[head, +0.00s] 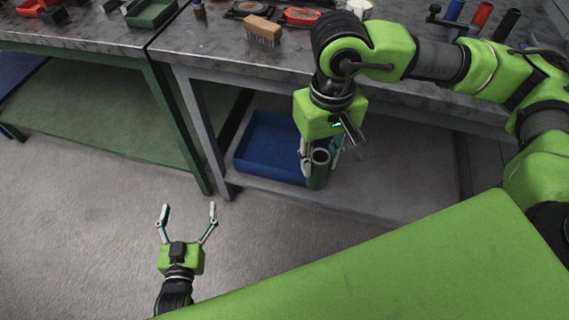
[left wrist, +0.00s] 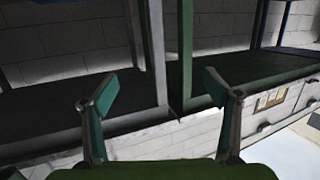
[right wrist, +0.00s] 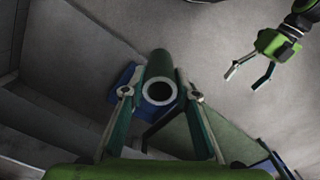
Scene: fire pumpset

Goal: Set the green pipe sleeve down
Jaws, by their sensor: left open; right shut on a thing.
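The green pipe sleeve (head: 318,180) is a dark green tube with a pale rim. My right gripper (head: 321,165) is shut on it, with one finger on each side, and its open end faces up. In the right wrist view the sleeve (right wrist: 156,66) sits between the fingertips, its round opening towards the camera. In the head view it overlaps the front part of the grey lower shelf (head: 400,190); I cannot tell whether it touches the shelf. My left gripper (head: 189,206) is open and empty over the floor at the lower left.
A blue tray (head: 243,160) lies on the lower shelf, left of the sleeve. Bench legs (head: 200,130) stand to the left. Shelf room right of the sleeve is bare.

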